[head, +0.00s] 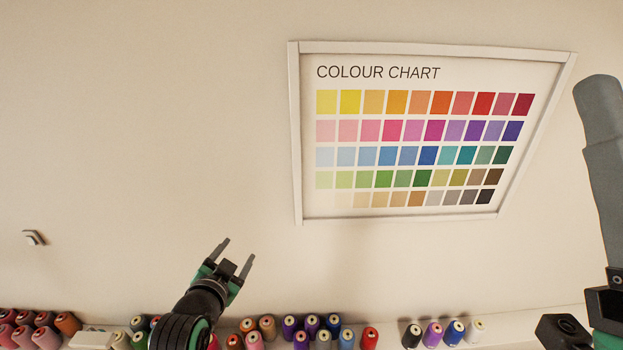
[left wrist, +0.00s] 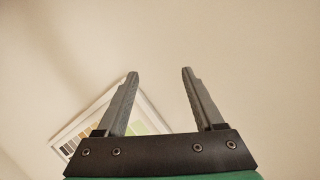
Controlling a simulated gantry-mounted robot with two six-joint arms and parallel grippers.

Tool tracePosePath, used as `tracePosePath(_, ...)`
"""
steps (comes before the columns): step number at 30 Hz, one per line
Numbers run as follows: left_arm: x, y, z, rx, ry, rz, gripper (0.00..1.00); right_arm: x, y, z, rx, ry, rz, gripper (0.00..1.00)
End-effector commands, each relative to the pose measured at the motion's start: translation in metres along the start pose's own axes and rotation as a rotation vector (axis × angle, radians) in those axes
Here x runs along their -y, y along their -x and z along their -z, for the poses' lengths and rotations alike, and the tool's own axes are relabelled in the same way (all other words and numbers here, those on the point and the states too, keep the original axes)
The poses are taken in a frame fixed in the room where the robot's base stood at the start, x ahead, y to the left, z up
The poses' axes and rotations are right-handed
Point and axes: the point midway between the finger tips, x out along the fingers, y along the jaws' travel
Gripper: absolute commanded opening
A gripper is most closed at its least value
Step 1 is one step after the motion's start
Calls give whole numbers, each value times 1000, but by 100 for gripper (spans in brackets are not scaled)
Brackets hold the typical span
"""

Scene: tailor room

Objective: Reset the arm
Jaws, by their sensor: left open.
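My left gripper (head: 236,255) is raised in the lower middle of the head view, in front of the pale wall. Its two fingers are apart with nothing between them. In the left wrist view the open fingers (left wrist: 159,75) point up toward bare wall. Part of my right arm shows along the right edge of the head view. I cannot make out the right gripper's fingers there.
A framed colour chart (head: 432,60) hangs on the wall, and its frame shows behind the left finger in the left wrist view (left wrist: 66,135). Several thread spools (head: 289,327) stand along a shelf at the bottom. A small hook (head: 34,238) is on the left wall.

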Motion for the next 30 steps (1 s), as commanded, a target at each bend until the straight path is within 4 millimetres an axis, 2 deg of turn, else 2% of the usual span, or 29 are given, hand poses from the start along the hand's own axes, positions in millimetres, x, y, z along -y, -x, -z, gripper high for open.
tracePosePath(1, 24, 19, 36, -90, 25, 58, 69, 0, 0, 0, 0, 0, 0, 50)
tracePosePath(3, 54, 50, 82, -215, 67, 130, 69, 0, 0, 0, 0, 0, 0, 50)
tracePosePath(5, 77, 83, 117, -325, 103, 188, 69, 0, 0, 0, 0, 0, 0, 50)
tracePosePath(6, 92, 108, 139, -399, 129, 224, 69, 0, 0, 0, 0, 0, 0, 50)
tracePosePath(8, 111, 149, 169, -516, 169, 274, 69, 0, 0, 0, 0, 0, 0, 50)
tracePosePath(9, 122, 178, 186, -595, 196, 304, 69, 0, 0, 0, 0, 0, 0, 50)
tracePosePath(11, 135, 224, 207, -716, 240, 342, 69, 0, 0, 0, 0, 0, 0, 50)
tracePosePath(12, 142, 254, 218, -794, 268, 362, 69, 0, 0, 0, 0, 0, 0, 50)
tracePosePath(15, 150, 322, 234, -967, 337, 390, 69, 0, 0, 0, 0, 0, 0, 50)
tracePosePath(18, 152, 367, 238, -1090, 406, 383, 69, 0, 0, 0, 0, 0, 0, 50)
tracePosePath(19, 152, 374, 238, -1116, 434, 370, 69, 0, 0, 0, 0, 0, 0, 50)
tracePosePath(26, 151, 369, 236, -1128, 510, 322, 69, 0, 3, -2, 0, 0, 0, 50)
tracePosePath(30, 136, 360, 213, -1126, 509, 323, 69, 0, 24, -22, 0, 0, 0, 50)
